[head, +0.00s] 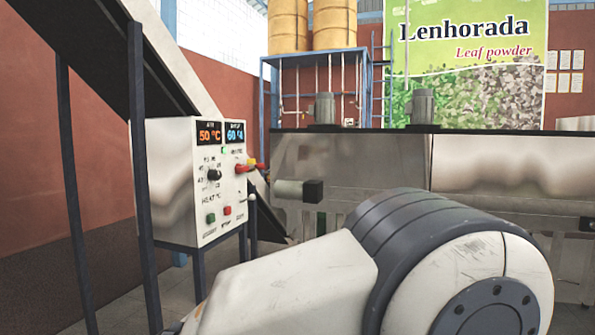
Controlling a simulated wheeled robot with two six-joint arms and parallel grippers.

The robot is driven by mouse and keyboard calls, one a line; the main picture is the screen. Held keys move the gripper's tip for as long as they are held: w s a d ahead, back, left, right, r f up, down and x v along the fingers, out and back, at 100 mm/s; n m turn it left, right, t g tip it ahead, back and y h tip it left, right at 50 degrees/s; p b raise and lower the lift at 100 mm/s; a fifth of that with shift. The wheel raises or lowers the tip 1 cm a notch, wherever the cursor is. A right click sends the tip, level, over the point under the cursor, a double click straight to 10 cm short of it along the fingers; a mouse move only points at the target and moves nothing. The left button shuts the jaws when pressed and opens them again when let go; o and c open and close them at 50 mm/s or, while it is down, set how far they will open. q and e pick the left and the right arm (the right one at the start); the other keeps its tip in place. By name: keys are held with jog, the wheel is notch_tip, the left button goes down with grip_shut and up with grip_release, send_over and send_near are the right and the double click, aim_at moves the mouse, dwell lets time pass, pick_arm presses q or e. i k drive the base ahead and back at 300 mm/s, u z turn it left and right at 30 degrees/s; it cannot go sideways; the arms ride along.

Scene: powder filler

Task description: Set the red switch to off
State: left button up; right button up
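A control box (177,190) stands left of centre in the head view, with a panel facing right. A red switch with a lever handle (243,169) sticks out from the right side of the panel, and a yellowish part shows beside it. The view is too small to tell whether the lever stands at on or off. Neither of my grippers is in view, and nothing is seen touching the switch.
The panel also has a black knob (214,174), a green button (211,218), a red button (227,211) and two lit displays. Dark posts (143,170) stand in front of the box. A large white and grey arm link of mine fills the lower right. Metal machinery (350,155) stands behind.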

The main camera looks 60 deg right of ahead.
aim_at(239, 169)
jog(key=z, duration=1.65)
jog(key=i, duration=0.35)
jog(key=z, duration=1.05)
jog(key=i, duration=1.35)
jog(key=u, duration=0.5)
jog(key=i, duration=0.6)
jog(key=u, duration=0.45)
